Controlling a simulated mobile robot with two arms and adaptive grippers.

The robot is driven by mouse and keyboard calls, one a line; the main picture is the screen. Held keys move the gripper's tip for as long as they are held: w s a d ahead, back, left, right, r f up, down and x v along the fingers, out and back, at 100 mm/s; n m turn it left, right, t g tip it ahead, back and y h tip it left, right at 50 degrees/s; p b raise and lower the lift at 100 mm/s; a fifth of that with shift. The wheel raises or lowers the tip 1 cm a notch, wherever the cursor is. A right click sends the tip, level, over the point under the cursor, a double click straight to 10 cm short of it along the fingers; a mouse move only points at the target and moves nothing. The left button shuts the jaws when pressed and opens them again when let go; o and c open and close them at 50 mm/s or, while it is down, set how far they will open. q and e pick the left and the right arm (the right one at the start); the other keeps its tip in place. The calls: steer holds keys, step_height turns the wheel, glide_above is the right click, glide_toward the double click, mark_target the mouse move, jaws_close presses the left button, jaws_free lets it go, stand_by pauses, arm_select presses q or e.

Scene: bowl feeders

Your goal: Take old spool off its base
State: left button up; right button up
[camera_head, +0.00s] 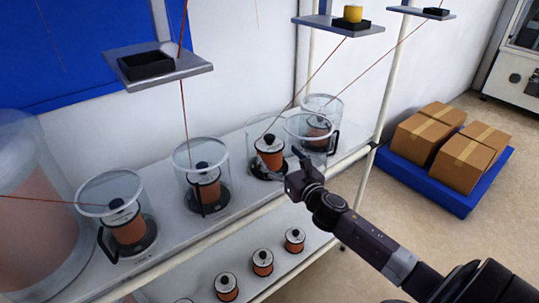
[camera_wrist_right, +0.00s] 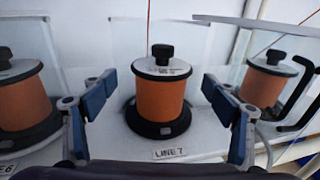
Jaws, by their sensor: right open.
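The spool at LINE 7 (camera_wrist_right: 160,97) is copper-orange with a white top plate and black knob. It stands upright on a round black base (camera_wrist_right: 158,128), and a thin orange wire rises from its top. In the head view the right gripper (camera_head: 297,163) is just right of and in front of the spool. My left gripper is not in view.
A clear cover (camera_head: 306,126) with a black handle stands right of the spool. Covered spools (camera_head: 203,188) stand on the shelf (camera_head: 165,250); several spools (camera_head: 262,260) sit on the lower shelf. Brackets (camera_head: 190,66) hang above. Boxes (camera_head: 430,138) rest on a blue pallet (camera_head: 452,194) at right.

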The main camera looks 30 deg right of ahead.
mark_target(271, 144)
steer(key=w, duration=0.2)
steer(key=w+p, duration=0.1)
steer(key=w, duration=0.1)
steer(key=shift+d+r, duration=0.15)
steer(key=shift+d, duration=0.25)
steer(key=shift+w, duration=0.7)
steer(key=shift+c, duration=0.2)
steer(key=c, duration=1.8)
steer(key=shift+w+d+r, duration=0.1)
